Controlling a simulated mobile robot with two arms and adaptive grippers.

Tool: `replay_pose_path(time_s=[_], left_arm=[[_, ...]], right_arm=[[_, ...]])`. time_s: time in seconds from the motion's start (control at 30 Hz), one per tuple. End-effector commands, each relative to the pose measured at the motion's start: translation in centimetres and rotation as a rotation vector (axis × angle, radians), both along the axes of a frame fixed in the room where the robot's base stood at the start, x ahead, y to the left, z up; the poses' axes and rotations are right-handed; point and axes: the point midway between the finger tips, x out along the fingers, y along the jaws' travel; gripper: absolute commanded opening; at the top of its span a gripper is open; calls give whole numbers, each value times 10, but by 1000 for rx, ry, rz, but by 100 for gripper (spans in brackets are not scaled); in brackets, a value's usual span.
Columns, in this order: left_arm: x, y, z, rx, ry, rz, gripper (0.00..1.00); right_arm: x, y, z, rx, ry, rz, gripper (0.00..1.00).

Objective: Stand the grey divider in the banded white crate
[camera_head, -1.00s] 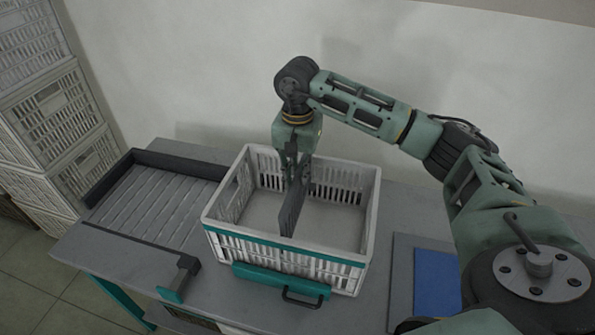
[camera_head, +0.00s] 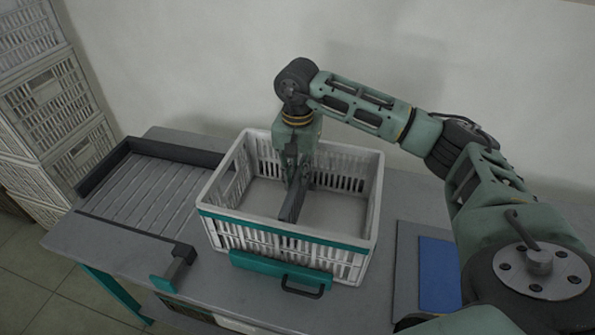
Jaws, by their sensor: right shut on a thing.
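The white crate (camera_head: 285,233) with a teal band along its front stands on the grey table. My right gripper (camera_head: 298,182) points down into the crate and is shut on the grey divider (camera_head: 293,206). The divider is upright on edge inside the crate, running from front to back near the middle. Its lower edge is hidden behind the crate's front wall, so I cannot tell whether it touches the floor. My left gripper is not in view.
A grey ribbed tray (camera_head: 150,195) with dark rails lies left of the crate. A teal part with a black handle (camera_head: 280,271) is at the crate's front. A blue panel (camera_head: 438,275) lies to the right. White crates (camera_head: 55,110) are stacked at far left.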

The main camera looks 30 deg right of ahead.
Motion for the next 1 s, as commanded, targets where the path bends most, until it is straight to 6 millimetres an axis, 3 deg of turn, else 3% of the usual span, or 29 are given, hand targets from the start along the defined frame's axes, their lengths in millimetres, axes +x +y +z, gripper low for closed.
replay_pose_path(time_s=[0.17, 1.0], left_arm=[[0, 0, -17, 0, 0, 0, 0], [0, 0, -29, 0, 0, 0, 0]], right_arm=[[0, 0, -20, 1, -1, -1, 0], [0, 0, -34, 1, -2, 0, 0]])
